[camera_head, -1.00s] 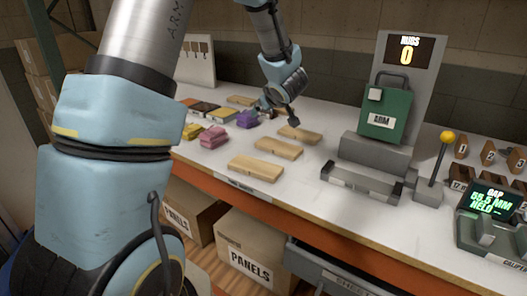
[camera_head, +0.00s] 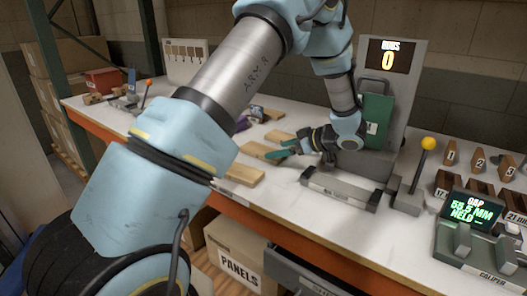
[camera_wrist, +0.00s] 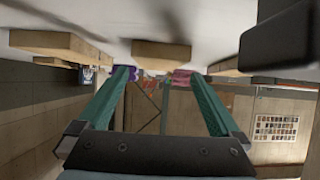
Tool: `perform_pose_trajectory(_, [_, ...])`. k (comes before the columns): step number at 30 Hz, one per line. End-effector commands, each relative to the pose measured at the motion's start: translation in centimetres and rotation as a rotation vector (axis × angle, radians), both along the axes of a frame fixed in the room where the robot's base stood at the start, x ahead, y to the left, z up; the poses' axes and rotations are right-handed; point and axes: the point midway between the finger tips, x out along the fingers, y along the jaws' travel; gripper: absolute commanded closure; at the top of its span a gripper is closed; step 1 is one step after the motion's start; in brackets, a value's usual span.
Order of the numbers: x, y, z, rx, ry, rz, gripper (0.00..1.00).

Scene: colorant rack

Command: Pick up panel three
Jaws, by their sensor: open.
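Three light wooden panels lie flat on the white bench: a near one (camera_head: 243,174), a middle one (camera_head: 262,153) and a far one (camera_head: 279,136). No number is readable on them, so I cannot tell which is panel three. My gripper (camera_head: 277,149), with green fingers, is open and empty by the right end of the middle panel. Whether it touches that panel is unclear. In the wrist view, where the bench appears at the top, a panel (camera_wrist: 161,55) lies beyond and between the open fingers (camera_wrist: 160,77). Other panels show at left (camera_wrist: 62,45) and right (camera_wrist: 228,66).
The grey fixture (camera_head: 340,188) stands just right of my gripper, with the green box (camera_head: 374,115) and the counter board (camera_head: 405,75) behind it. A yellow-knobbed lever (camera_head: 428,144) and the caliper (camera_head: 480,240) are further right. My arm hides much of the bench's left part.

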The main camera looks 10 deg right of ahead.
Motion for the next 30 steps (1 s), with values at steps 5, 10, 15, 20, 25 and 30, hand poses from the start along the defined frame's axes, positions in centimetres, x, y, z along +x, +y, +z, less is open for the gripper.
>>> perform_pose_trajectory(5, [1.2,1.0,-0.3,0.003,0.001,0.001,0.00])
perform_pose_trajectory(10, [2.9,2.6,-1.4,0.001,0.001,0.001,0.00])
perform_pose_trajectory(15, [3.6,3.1,-2.1,-0.001,-0.001,-0.002,0.00])
perform_pose_trajectory(20, [3.5,3.1,-2.1,-0.001,-0.001,-0.001,0.03])
perform_pose_trajectory(25, [3.5,3.0,-2.1,-0.001,-0.001,-0.001,0.22])
perform_pose_trajectory(30, [3.5,3.0,-2.1,-0.001,-0.001,-0.001,0.42])
